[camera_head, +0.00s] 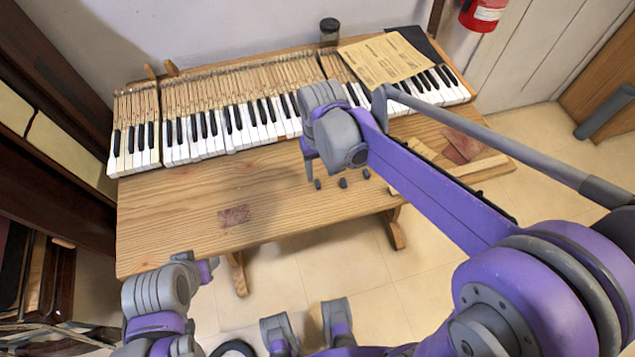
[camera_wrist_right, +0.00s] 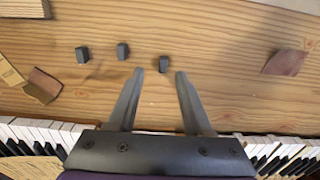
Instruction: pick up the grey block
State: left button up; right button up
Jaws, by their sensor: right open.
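Three small dark grey blocks lie on the wooden bench in front of the keyboard. In the head view they are a left block (camera_head: 318,184), a middle block (camera_head: 343,182) and a right block (camera_head: 366,173). The right wrist view shows them in reverse order, with one block (camera_wrist_right: 163,63) at the gap between the fingertips and two others (camera_wrist_right: 122,51) (camera_wrist_right: 82,54) off to the left. My right gripper (camera_wrist_right: 159,72) is open and empty, its fingers pointing towards the nearest block. In the head view its wrist partly hides the fingers. My left arm shows at lower left, its fingers not visible.
A piano keyboard (camera_head: 235,124) runs along the back of the bench (camera_head: 165,215). Brown sandpaper pieces (camera_head: 234,216) (camera_head: 463,145) and wood strips lie on the bench. The front left of the bench is mostly clear.

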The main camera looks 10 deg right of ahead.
aim_at(318, 183)
jog(key=f, duration=0.5)
jog(key=shift+w+a, duration=0.2)
jog(key=shift+a, duration=0.05)
grip_shut()
